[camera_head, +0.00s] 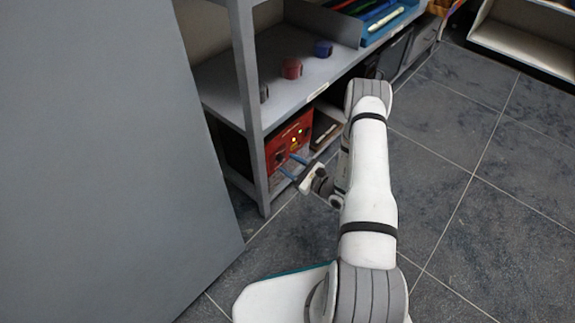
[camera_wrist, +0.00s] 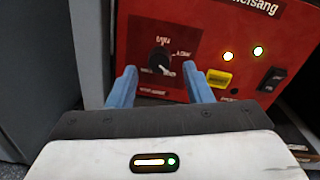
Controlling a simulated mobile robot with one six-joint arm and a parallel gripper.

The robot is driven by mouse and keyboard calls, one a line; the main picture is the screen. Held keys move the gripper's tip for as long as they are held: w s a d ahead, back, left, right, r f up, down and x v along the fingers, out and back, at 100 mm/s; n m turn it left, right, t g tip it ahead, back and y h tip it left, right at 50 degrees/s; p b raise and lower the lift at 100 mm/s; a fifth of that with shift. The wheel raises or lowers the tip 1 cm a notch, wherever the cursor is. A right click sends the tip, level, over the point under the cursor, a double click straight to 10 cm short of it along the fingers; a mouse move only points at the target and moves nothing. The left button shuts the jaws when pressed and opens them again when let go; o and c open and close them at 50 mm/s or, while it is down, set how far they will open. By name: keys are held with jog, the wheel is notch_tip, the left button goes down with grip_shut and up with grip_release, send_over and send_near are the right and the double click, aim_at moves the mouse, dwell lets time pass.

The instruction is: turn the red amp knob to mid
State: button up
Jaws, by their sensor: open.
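The red amp (camera_head: 283,146) stands on the lower shelf; in the wrist view its red front panel (camera_wrist: 215,40) fills the upper part. Its knob (camera_wrist: 159,59) is dark and round with a pale pointer mark toward its lower right, and printed labels surround it. My gripper (camera_wrist: 160,80) is open, with its two blue fingers pointing at the panel, one to the left and one to the right of the knob. In the head view my gripper (camera_head: 287,166) is in front of the amp. Whether the fingers touch the knob cannot be told.
The panel also has two lit lamps (camera_wrist: 258,51), a yellow label (camera_wrist: 219,78) and a black switch (camera_wrist: 272,79). A grey shelf post (camera_head: 250,100) stands left of the amp. The floor at right is clear.

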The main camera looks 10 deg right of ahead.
jog(key=shift+x, duration=0.85)
jog(key=shift+c, duration=0.5)
